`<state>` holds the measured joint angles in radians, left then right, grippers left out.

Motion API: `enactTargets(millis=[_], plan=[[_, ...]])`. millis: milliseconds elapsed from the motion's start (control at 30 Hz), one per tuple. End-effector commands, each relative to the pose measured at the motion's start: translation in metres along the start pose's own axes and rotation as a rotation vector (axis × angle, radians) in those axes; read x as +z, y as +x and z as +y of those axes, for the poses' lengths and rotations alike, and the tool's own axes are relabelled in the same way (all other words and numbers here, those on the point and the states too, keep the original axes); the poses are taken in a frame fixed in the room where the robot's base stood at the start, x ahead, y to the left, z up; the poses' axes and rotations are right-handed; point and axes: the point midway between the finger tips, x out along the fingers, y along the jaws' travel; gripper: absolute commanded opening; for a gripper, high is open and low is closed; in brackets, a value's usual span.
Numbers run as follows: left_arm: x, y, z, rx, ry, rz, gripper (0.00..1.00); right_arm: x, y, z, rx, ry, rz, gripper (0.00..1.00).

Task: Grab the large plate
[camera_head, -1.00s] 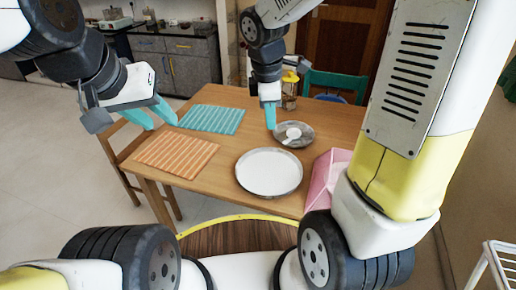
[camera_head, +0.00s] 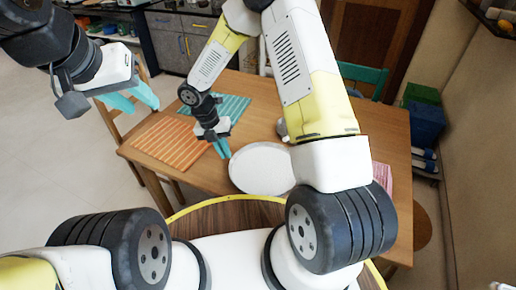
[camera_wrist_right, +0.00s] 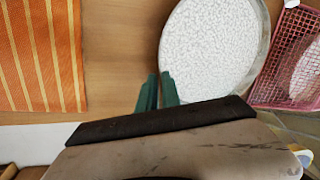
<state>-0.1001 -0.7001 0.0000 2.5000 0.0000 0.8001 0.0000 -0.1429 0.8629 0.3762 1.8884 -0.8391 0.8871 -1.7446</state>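The large plate (camera_head: 262,167) is round and white with a grey rim, and lies on the wooden table. My right forearm covers its right side. It also shows in the right wrist view (camera_wrist_right: 215,45). My right gripper (camera_head: 223,155) points down at the plate's left rim. In the right wrist view its green fingers (camera_wrist_right: 160,92) are close together with a narrow gap, and the rim runs close to that gap. Whether they touch or pinch the rim is unclear. My left gripper (camera_head: 138,98) is open and empty, away to the left.
An orange striped placemat (camera_head: 172,142) lies left of the plate, with a teal placemat (camera_head: 228,108) behind it. A smaller grey dish (camera_head: 281,128) is mostly hidden by my right arm. A pink basket (camera_wrist_right: 288,55) stands close to the plate's right.

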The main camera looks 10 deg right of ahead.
Motion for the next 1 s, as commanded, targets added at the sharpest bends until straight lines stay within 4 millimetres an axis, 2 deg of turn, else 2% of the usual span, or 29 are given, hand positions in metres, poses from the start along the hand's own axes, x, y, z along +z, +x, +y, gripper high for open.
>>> enactTargets(millis=[300, 400, 567, 633, 1000], plan=[[0.000, 0.000, 0.000, 0.000, 0.000, 0.000, 0.36, 0.000, 0.042, -0.002, -0.001, 0.001, 0.002, 0.08], [0.000, 0.000, 0.000, 0.000, 0.000, 0.000, 0.36, 0.001, 0.050, -0.002, -0.001, 0.002, 0.001, 0.08], [0.000, 0.000, 0.000, 0.000, 0.000, 0.000, 0.36, 0.001, 0.050, -0.002, 0.000, 0.003, 0.000, 0.08], [0.000, 0.000, 0.000, 0.000, 0.000, 0.000, 0.36, 0.001, 0.050, -0.002, 0.000, 0.003, 0.000, 0.00], [0.000, 0.000, 0.000, 0.000, 0.000, 0.000, 0.36, 0.001, 0.050, -0.002, 0.001, 0.003, 0.000, 0.00]])
